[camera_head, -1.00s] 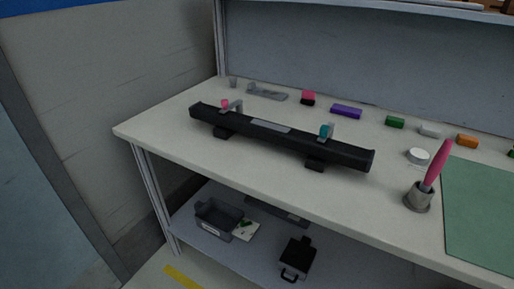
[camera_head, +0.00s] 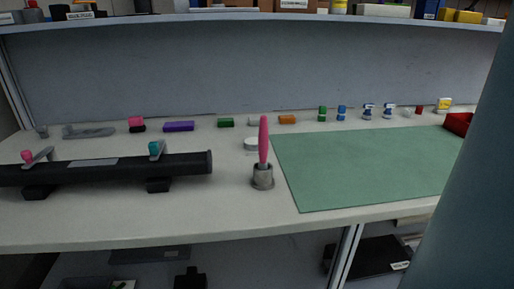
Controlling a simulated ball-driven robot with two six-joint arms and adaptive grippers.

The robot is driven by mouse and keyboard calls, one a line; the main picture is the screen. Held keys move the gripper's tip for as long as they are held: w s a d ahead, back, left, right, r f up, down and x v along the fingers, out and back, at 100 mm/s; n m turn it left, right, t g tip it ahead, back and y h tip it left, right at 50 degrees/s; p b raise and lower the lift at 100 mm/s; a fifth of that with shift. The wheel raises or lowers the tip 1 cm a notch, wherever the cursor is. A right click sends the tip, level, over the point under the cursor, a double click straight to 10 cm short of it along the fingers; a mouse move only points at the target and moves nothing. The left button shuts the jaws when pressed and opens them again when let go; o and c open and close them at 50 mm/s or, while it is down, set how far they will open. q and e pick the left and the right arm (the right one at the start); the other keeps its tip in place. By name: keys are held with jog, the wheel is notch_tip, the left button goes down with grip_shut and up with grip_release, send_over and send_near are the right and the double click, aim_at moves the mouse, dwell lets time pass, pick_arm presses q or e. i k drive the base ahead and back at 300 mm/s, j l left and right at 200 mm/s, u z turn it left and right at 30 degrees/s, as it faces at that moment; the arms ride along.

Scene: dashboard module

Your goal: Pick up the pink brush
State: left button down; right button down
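The pink brush (camera_head: 263,141) stands upright, handle up, in a small grey round holder (camera_head: 263,178) on the workbench. Its lower end is hidden inside the holder. The holder is just left of the green mat, near the middle of the view. Neither of my grippers shows in the head view.
A long black dashboard module (camera_head: 110,171) lies left of the holder. A white round lid (camera_head: 252,144) sits behind the brush. A green mat (camera_head: 370,165) covers the right of the bench. Small blocks and bottles line the back. A large blue-grey shape (camera_head: 460,200) blocks the right edge.

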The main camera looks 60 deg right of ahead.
aim_at(262, 134)
jog(key=k+l+z, duration=0.1)
jog(key=z, duration=1.55)
